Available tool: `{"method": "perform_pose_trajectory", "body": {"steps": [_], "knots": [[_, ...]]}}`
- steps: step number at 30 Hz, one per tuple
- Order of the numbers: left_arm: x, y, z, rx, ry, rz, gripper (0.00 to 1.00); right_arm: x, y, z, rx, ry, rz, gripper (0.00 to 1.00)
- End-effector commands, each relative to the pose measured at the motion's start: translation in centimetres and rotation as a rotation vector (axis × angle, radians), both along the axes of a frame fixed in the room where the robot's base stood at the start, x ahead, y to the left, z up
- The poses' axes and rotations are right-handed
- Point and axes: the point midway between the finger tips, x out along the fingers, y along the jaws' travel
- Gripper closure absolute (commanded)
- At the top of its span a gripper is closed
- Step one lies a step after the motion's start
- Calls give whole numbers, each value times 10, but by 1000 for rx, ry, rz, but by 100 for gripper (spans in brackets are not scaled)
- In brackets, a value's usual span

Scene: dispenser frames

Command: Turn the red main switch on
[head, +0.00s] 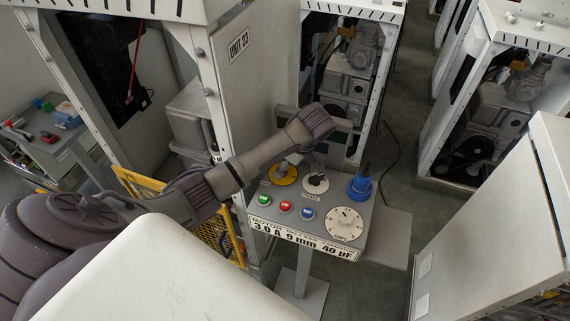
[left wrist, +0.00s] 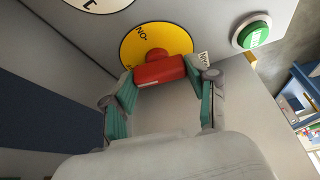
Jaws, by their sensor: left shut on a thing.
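The red main switch (left wrist: 160,70) is a bar-shaped handle on a round yellow plate (left wrist: 136,40). In the left wrist view its bar lies nearly level across the picture, and dark lettering shows on the plate beside it. My left gripper (left wrist: 160,78) has one teal finger at each end of the red bar and is shut on it. In the head view my left arm reaches over the grey panel (head: 335,213), with its gripper (head: 291,161) at the yellow plate (head: 282,174). My right gripper is in neither view.
The panel also carries a black-and-white knob (head: 315,183), a blue plug (head: 359,186), a numbered dial (head: 344,223) and green (head: 264,200), red (head: 285,207) and blue (head: 307,213) buttons. A tall cabinet (head: 240,85) stands close behind. A yellow barrier (head: 212,228) is at the left.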

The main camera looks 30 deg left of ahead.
Motion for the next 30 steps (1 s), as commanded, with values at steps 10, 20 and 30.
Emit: {"method": "perform_pose_trajectory", "body": {"steps": [10, 20, 30], "knots": [[-3, 2, -1, 3, 1, -311, 77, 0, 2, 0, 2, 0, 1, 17], [-4, 3, 0, 5, 1, -624, 77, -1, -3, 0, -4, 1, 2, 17], [-5, 5, 0, 4, 2, -945, 77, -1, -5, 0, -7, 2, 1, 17]]}}
